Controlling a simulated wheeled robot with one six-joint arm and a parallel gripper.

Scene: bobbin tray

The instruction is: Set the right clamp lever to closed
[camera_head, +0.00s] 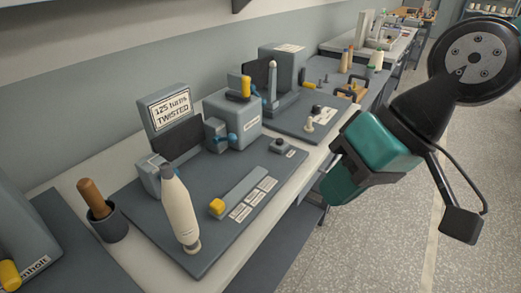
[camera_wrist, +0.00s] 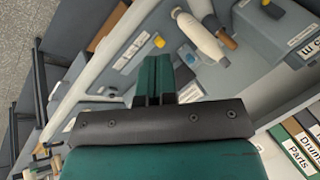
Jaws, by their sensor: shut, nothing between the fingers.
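The twist tester (camera_head: 175,115) stands on a grey base plate (camera_head: 150,225), its display reading "125 turns TWISTED". A small clamp block with blue parts (camera_head: 222,141) sits right of the display, beside the grey box; I take these parts for the right clamp lever, but its setting is too small to tell. Another clamp block (camera_head: 147,175) with a blue part is at the left. A blue part (camera_wrist: 222,62) also shows in the wrist view; I cannot tell which clamp it belongs to. My teal gripper (camera_head: 345,185) is shut and empty, right of the bench, apart from the tester. It also shows in the wrist view (camera_wrist: 155,62).
A white cone (camera_head: 180,212) stands in front of the tester. A yellow-tipped bar (camera_head: 240,190) lies on the plate. A dark cup (camera_head: 108,222) with a brown rod is at left. More machines (camera_head: 283,75) stand behind. The aisle floor (camera_head: 440,200) is clear.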

